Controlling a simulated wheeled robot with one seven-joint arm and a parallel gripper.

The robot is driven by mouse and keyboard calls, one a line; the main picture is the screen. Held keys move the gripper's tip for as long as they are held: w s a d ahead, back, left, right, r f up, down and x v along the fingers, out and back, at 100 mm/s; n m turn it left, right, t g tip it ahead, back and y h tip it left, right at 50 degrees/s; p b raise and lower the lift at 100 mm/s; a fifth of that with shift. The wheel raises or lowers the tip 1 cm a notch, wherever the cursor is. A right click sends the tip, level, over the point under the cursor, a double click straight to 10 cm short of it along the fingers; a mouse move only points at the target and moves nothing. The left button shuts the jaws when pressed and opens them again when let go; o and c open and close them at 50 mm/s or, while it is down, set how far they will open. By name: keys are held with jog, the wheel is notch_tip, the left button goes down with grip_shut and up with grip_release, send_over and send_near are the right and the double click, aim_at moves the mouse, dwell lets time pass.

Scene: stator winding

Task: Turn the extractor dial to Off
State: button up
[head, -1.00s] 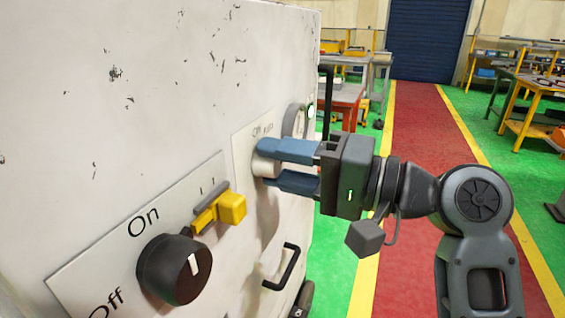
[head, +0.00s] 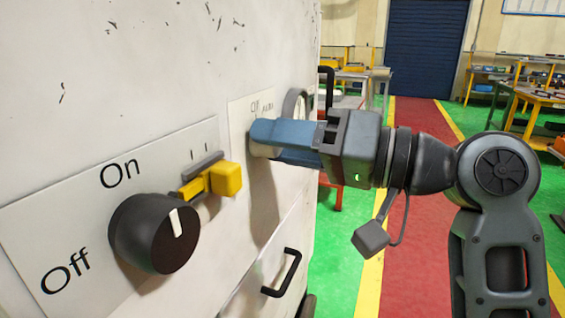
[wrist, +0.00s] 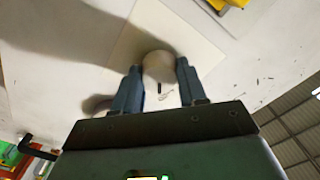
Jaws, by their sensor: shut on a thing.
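A pale round dial (head: 262,150) sits on a small white plate (head: 238,115) on the machine's front. Small lettering above it seems to read "Off" and another word, partly hidden. My gripper (head: 268,143) is shut on this dial, with one blue finger on each side. The wrist view shows the dial (wrist: 159,66) between both fingers, with a short dark mark near its lower edge. In the head view the fingers hide much of the dial, so I cannot tell its setting there.
A black knob (head: 150,236) with a white pointer, marked On and Off, is nearer on the left. A yellow switch handle (head: 225,178) juts out beside it. A black drawer handle (head: 288,272) is below. Open floor (head: 412,200) lies right of the machine.

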jog(key=n+b, duration=1.1)
jog(key=shift+f, duration=0.15)
jog(key=shift+n, duration=0.4)
jog(key=o, duration=1.1)
jog(key=shift+c, duration=0.2)
jog(key=shift+d, duration=0.15)
jog(key=v, duration=0.7)
jog(key=shift+s+d, duration=0.15)
jog(key=shift+d, duration=0.1)
